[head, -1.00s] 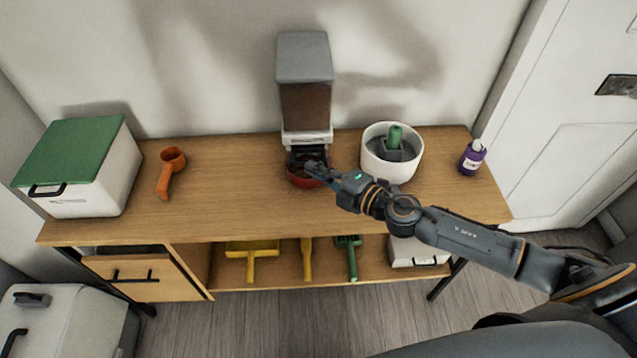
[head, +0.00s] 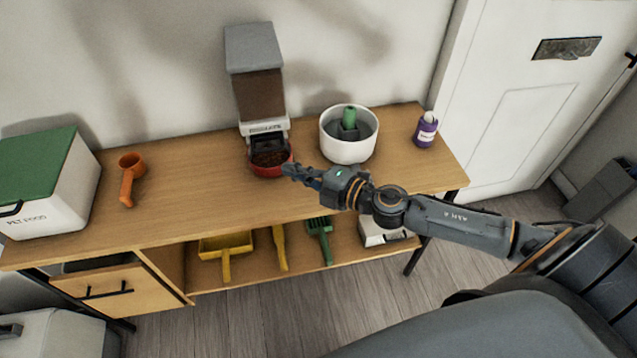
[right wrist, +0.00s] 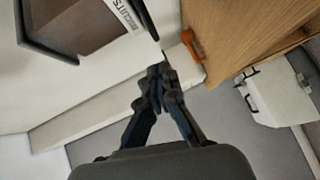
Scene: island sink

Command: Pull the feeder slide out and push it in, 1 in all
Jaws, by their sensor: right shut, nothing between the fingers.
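The feeder (head: 258,95) stands at the back of the wooden table, with a grey lid, a brown-filled hopper and a white labelled front. Its dark slide part (head: 268,142) shows under the label, above a red bowl (head: 271,172) holding brown pellets. How far the slide sticks out is hard to tell. My right gripper (head: 290,170) is just right of the bowl's front, apart from the slide, shut and empty. In the right wrist view its fingertips (right wrist: 158,72) meet, and part of the feeder (right wrist: 80,25) shows at upper left. My left gripper is not in view.
A white pot (head: 347,148) and a purple bottle (head: 425,132) stand right of the feeder. An orange scoop (head: 128,185) and a green-lidded food bin (head: 60,200) are at left. The table front between scoop and bowl is clear.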

